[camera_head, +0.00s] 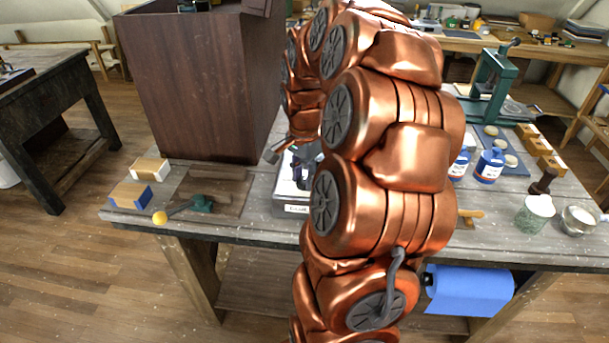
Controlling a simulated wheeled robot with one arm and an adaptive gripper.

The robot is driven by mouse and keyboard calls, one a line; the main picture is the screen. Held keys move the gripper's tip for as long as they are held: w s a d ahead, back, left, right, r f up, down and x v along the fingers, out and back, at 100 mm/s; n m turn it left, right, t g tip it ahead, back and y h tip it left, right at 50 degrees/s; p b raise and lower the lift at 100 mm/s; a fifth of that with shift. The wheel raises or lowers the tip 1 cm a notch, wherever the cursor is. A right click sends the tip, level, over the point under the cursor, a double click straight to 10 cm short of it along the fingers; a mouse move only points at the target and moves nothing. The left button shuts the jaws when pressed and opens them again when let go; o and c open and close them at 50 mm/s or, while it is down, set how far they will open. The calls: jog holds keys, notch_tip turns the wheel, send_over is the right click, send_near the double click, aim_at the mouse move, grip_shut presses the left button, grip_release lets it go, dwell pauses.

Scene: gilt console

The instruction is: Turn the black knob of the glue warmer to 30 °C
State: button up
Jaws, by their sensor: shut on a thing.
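The glue warmer (290,209) is a small pale box with a label on its front, near the front edge of the workbench. My copper arm covers its right side. My gripper (301,172) shows only in part, as dark pieces just left of the arm, down at the warmer. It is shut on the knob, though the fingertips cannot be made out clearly. The black knob, its pointer and the temperature marks are hidden or too small to read.
A dark wooden cabinet (195,85) stands behind left on the workbench (260,222). Blue-labelled bottles (489,166), a speckled cup (534,217) and a metal bowl (578,220) stand right.

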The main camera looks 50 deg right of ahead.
jog(key=c, duration=0.4)
jog(key=shift+c, duration=0.2)
jog(key=shift+w+f+n+b, duration=0.1)
jog(key=shift+n+b, duration=0.3)
jog(key=shift+b, duration=0.2)
jog(key=n+b, duration=0.2)
jog(key=shift+f+b, duration=0.15)
jog(key=shift+b, duration=0.15)
jog(key=n+b, duration=0.4)
jog(key=shift+n, duration=0.3)
jog(key=n+b, duration=0.1)
jog(key=n, duration=0.1)
jog(key=n+b, duration=0.1)
jog(key=n, duration=0.2)
jog(key=shift+w+r, duration=0.1)
jog(key=shift+r, duration=0.1)
jog(key=n+b, duration=0.1)
jog(key=n, duration=0.4)
jog(key=shift+a+r, duration=0.1)
jog(key=shift+n, duration=0.4)
jog(key=o, duration=1.2)
jog(key=shift+c, duration=0.2)
